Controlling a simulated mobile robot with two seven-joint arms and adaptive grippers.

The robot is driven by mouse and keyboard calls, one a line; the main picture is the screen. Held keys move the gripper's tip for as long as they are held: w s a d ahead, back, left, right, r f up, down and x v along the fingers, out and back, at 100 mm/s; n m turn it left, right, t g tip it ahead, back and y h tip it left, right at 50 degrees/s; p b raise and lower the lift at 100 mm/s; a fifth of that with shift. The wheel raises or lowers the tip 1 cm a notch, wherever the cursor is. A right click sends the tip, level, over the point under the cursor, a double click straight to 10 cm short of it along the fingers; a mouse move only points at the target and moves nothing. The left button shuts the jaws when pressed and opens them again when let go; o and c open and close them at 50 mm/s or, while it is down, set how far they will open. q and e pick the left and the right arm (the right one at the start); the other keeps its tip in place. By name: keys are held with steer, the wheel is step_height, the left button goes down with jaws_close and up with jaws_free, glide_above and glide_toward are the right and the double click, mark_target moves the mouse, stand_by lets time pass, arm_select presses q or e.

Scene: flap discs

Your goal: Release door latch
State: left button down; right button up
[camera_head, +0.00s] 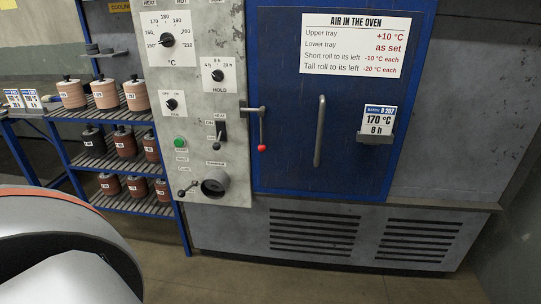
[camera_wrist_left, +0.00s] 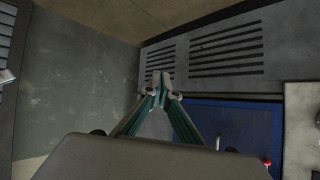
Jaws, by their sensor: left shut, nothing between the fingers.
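The blue oven door (camera_head: 285,100) is closed in the head view. Its latch (camera_head: 261,128) is a grey lever with a red ball end, hanging down from a pivot at the door's left edge. The red ball (camera_wrist_left: 267,162) also shows at the lower right of the left wrist view, beside the blue door (camera_wrist_left: 235,120). My left gripper (camera_wrist_left: 158,79) is shut and empty, with its fingertips together. It is apart from the latch, and it does not show in the head view. My right gripper is in neither view.
A vertical grey handle (camera_head: 319,131) is on the door. A card holder (camera_head: 375,138) sits to its right. The control panel (camera_head: 205,110) with dials stands left of the door. A blue rack (camera_head: 110,155) holds several rolls further left. Vents (camera_head: 325,234) are below the door.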

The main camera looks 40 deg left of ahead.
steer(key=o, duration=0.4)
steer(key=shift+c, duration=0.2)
arm_select(q)
steer(key=w+a+r+m+t+y, duration=0.2)
steer(key=w+a+r+m+y, duration=0.15)
steer(key=w+a, duration=0.5)
steer(key=w+a+r+m+t+y, duration=0.15)
steer(key=w+a+r, duration=0.35)
steer(key=w, duration=0.7)
steer(key=w+a+r+m+y, duration=0.4)
steer(key=w+a+r+y, duration=0.3)
steer(key=w+a+r, duration=0.7)
step_height(320, 180, up, 3)
steer(key=shift+a+r+t+y, duration=0.1)
steer(key=shift+a+t+y, duration=0.3)
steer(key=shift+t, duration=0.05)
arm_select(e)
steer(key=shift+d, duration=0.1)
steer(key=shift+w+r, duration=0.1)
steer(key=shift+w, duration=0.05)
